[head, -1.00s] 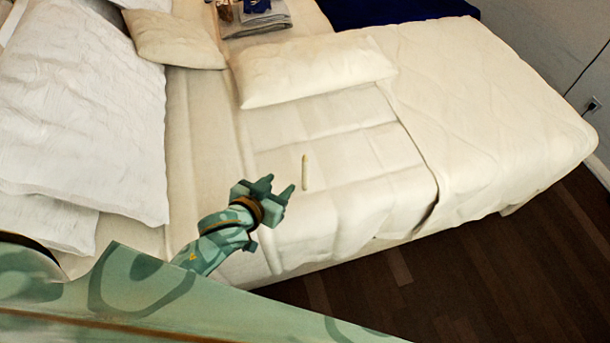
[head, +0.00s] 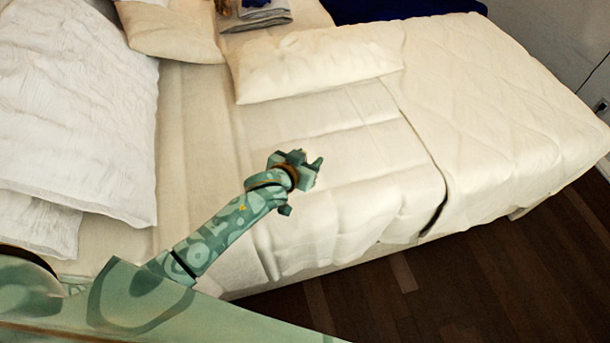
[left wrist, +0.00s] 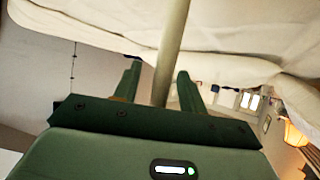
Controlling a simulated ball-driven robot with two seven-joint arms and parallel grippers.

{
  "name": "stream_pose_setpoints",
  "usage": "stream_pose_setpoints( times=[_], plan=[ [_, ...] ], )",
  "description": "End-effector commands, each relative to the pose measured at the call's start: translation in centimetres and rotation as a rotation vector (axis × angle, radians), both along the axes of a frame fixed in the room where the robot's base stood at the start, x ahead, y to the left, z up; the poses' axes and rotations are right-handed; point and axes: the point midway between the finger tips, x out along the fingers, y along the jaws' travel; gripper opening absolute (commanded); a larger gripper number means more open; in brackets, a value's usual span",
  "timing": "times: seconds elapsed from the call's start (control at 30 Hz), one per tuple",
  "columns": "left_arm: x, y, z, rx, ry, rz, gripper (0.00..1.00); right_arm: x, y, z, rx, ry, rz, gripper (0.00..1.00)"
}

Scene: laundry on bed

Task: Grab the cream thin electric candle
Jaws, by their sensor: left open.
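The cream thin candle (left wrist: 171,45) shows in the left wrist view as a pale upright stick. It runs down from the top edge into the gap between the two fingers of my left gripper (left wrist: 159,72). Dark gaps show between it and the fingers, so the jaws are open around it. My right gripper is in neither view.
The bed (head: 350,130) has a cream cover with soft folds. A long cream pillow (head: 315,62) lies beyond the gripper, and white pillows (head: 80,110) lie at the left. Folded grey cloth (head: 255,18) lies at the back. Dark wood floor (head: 480,270) is at the lower right.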

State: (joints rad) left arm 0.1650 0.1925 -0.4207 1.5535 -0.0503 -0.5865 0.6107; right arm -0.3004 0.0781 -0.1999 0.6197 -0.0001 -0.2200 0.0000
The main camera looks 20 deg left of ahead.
Motion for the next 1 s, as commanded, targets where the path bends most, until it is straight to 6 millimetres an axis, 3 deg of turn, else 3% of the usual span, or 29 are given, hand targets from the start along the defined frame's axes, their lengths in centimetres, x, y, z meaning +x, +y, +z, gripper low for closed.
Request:
stream_pose_setpoints(
  times=[0.27, 0.4, 0.77, 1.0],
  plan=[
    [0.3, -0.1, -0.1, 0.000, 0.000, -0.001, 0.39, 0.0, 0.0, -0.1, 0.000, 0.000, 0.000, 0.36],
    [0.3, -0.1, -0.1, 0.000, 0.000, 0.000, 0.00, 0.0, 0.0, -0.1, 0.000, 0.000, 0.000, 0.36],
    [0.3, -0.1, 0.1, 0.000, 0.000, 0.000, 0.00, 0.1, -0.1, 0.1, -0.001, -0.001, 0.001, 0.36],
    [0.4, -0.1, 3.4, -0.003, -0.006, 0.001, 0.00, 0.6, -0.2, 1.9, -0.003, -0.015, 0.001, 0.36]
  ],
)
